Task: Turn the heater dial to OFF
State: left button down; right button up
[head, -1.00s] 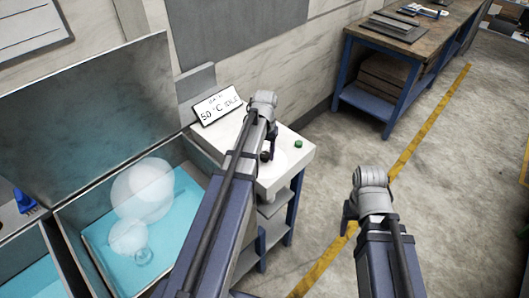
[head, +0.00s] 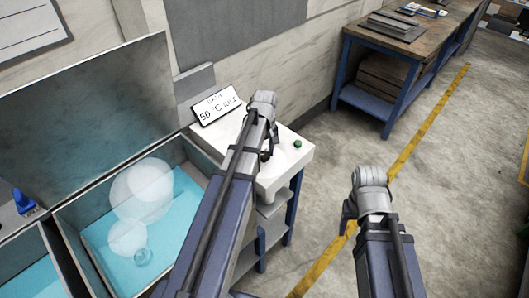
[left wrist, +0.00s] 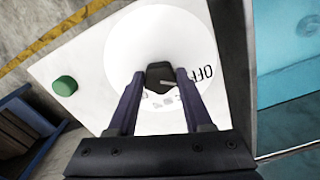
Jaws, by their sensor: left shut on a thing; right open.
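The heater dial (left wrist: 160,72) is a small dark knob on a white round plate in the left wrist view, with a short pale mark on its right side. The OFF label (left wrist: 203,73) is printed to its right; other markings, partly hidden by my fingers, lie below. My left gripper (left wrist: 160,80) is shut on the dial, one finger on each side. In the head view my left gripper (head: 267,148) reaches down onto the white heater top (head: 275,182) and largely hides the dial. My right gripper (head: 348,212) is open and empty over the floor.
A sign reading 50 °C IDLE (head: 216,105) stands behind the heater. A green button (head: 297,144) is right of my left gripper. An open-lidded bath with blue liquid (head: 165,218) and pale round shapes is to the left. Floor on the right is clear.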

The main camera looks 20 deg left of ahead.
aim_at(265, 155)
pick_arm(q)
jog(key=shift+n, duration=0.5)
jog(key=shift+c, duration=1.5)
grip_release()
notch_tip(265, 155, up, 8)
jog(key=p, duration=0.8)
jog(key=shift+f, duration=0.1)
